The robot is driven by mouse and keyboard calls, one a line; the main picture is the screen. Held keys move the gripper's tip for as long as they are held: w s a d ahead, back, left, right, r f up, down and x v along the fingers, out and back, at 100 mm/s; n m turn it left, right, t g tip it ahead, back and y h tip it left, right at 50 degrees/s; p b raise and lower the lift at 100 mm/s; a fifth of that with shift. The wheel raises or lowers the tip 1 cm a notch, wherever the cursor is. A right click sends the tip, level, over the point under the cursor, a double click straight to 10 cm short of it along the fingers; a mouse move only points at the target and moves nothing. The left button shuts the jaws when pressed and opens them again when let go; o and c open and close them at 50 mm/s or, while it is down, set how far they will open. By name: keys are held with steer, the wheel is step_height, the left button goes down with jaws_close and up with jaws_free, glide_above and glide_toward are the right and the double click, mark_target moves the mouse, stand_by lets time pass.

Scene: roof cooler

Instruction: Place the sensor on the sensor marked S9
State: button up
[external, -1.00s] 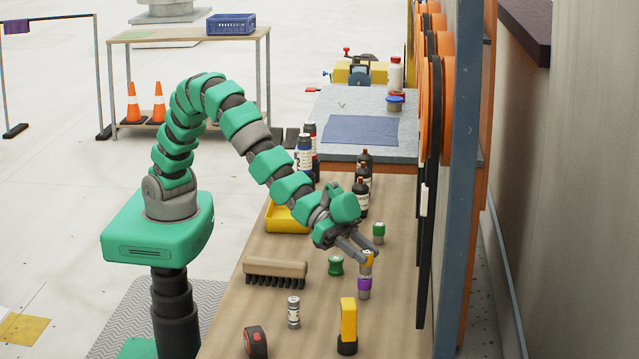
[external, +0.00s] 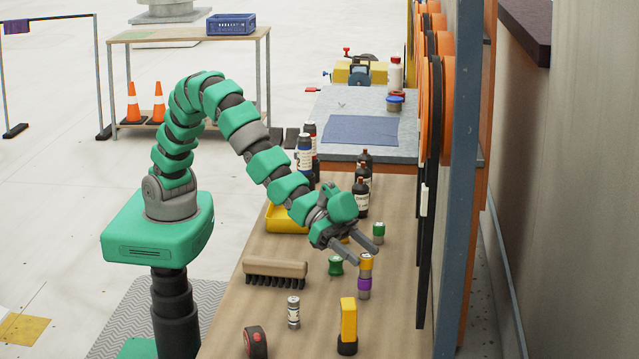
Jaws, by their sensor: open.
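A short yellow sensor with a silver top (external: 366,263) stands upright on a purple-banded sensor (external: 364,287) on the wooden bench. My gripper (external: 367,255) is open, its fingers spread close to the top of the yellow sensor; I cannot tell whether a finger touches it. A green sensor (external: 336,266) stands just left of the stack. Another green one with a silver top (external: 378,232) stands behind it. A silver-white sensor (external: 293,312) stands at the front. The S9 mark cannot be read on any of them.
A brush (external: 275,271) lies left on the bench, near a yellow tray (external: 285,220). A yellow and black tool (external: 348,327) and a dark red round item (external: 255,342) are at the front. Dark bottles (external: 361,197) stand behind. A rack with hoses (external: 434,120) borders the right.

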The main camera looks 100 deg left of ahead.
steer(key=v, duration=1.1)
steer(key=w+a+r+n+t+y, duration=0.1)
steer(key=w+a+r+n, duration=0.15)
steer(key=a+r, duration=0.75)
steer(key=w+a+r+n+t+y, duration=0.15)
steer(key=w+a+r, duration=0.25)
steer(key=a+r, duration=0.7)
steer(key=s+a+r+n+y, duration=0.1)
steer(key=s+a+r, duration=0.3)
steer(key=a+r, duration=0.3)
steer(key=s+a+r+n+t+y, duration=0.1)
steer(key=s+a+r+y, duration=0.1)
steer(key=s+a+r, duration=0.2)
steer(key=s+a+r+y, duration=0.2)
steer(key=s+a+r, duration=0.3)
steer(key=a+r, duration=0.5)
step_height(320, 180, up, 2)
steer(key=shift+r+n+t, duration=0.1)
steer(key=shift+n+t, duration=0.25)
steer(key=shift+n, duration=0.05)
